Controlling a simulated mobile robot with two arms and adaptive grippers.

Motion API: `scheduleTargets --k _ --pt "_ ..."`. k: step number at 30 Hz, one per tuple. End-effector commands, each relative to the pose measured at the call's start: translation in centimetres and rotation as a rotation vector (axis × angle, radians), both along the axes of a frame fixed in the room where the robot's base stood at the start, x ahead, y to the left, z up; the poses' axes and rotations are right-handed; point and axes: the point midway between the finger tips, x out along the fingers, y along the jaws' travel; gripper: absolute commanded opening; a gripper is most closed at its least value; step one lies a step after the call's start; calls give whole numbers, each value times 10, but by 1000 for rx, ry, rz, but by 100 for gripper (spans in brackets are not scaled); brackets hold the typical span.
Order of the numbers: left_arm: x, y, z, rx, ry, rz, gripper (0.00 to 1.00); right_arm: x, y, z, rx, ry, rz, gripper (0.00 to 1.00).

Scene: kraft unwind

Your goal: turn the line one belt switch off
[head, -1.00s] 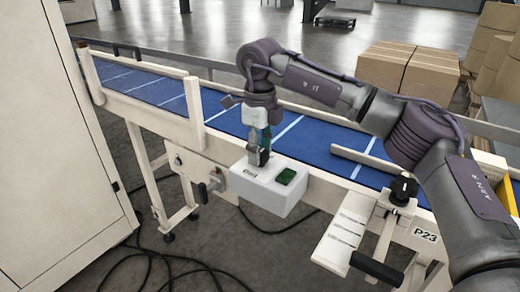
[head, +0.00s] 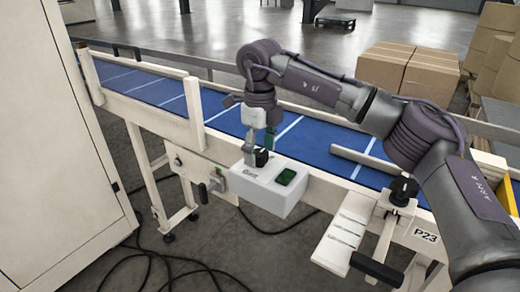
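The switch box (head: 268,196) is a white box on the near side of the conveyor, in the middle of the head view. On its top are a small black switch knob (head: 262,157), a green square piece (head: 286,177) and a small label too small to read. My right gripper (head: 260,147) points down over the box. Its fingers are spread, one on the left of the knob and one behind it to the right. It holds nothing that I can see. Whether a finger touches the knob, and which way the knob is turned, I cannot tell. My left gripper is not in view.
The blue belt (head: 225,119) runs behind the box between cream rails. A black handle (head: 203,193) sticks out lower left. A clamp with a black knob (head: 403,190) stands right. A cream cabinet (head: 60,150) fills the left; cartons (head: 408,70) stand behind the belt.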

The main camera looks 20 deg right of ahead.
Motion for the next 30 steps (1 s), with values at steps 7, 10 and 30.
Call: scheduleTargets --k 7,10,30 --pt "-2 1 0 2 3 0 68 0 0 3 1 -1 1 69" --pt "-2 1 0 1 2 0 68 1 0 13 0 -2 0 69" --pt "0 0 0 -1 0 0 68 0 0 119 1 -1 0 69"
